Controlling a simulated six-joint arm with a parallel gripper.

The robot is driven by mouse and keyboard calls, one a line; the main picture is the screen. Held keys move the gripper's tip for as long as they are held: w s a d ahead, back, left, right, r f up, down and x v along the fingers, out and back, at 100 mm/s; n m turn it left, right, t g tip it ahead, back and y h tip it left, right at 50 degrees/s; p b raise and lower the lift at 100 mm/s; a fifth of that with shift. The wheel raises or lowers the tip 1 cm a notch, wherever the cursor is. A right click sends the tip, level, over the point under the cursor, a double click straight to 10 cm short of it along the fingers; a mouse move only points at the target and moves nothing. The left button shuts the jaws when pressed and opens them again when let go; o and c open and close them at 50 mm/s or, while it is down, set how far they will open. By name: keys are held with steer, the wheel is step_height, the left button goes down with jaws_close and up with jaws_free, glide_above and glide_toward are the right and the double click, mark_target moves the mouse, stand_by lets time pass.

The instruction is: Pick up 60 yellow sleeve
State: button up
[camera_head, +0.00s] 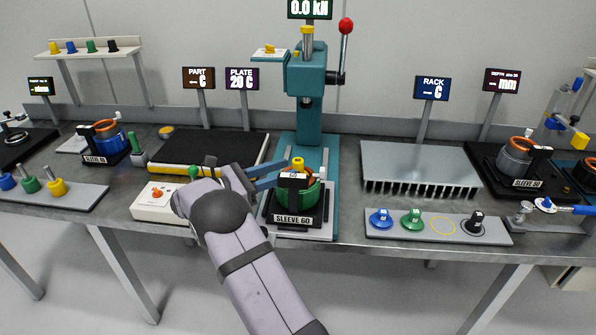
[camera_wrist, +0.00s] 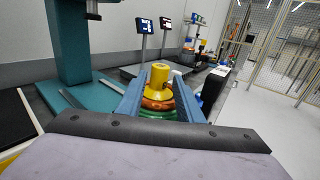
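A yellow sleeve (camera_head: 298,163) stands upright in a green housing (camera_head: 309,194) with a copper-orange winding, on the press base behind a black "SLEEVE 60" label. In the wrist view the yellow sleeve (camera_wrist: 159,78) rises above the copper winding (camera_wrist: 158,103) and the green rim (camera_wrist: 158,114). My gripper (camera_head: 274,174) reaches in from the left at the height of the sleeve. In the wrist view its two blue fingers (camera_wrist: 160,88) are apart, one on each side of the sleeve, with what look like narrow gaps. The fingertips' exact contact is not clear.
The teal press (camera_head: 308,100) with a red-knobbed lever stands right behind the housing. A white box with buttons (camera_head: 160,203) and a black-and-yellow plate (camera_head: 207,150) lie left. A finned rack (camera_head: 418,164) and a tray of colored parts (camera_head: 375,233) lie right.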

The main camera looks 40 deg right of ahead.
mark_target(298, 166)
steer(key=shift+s+d+f+p, duration=0.1)
steer(key=shift+d+p, duration=0.2)
steer(key=shift+d, duration=0.55)
steer(key=shift+s+d+r+p, duration=0.15)
steer(key=shift+d+p, duration=0.15)
steer(key=shift+d, duration=0.55)
steer(key=shift+s+d+f+p, duration=0.15)
steer(key=shift+d+p, duration=0.15)
steer(key=shift+d, duration=0.55)
jaws_close()
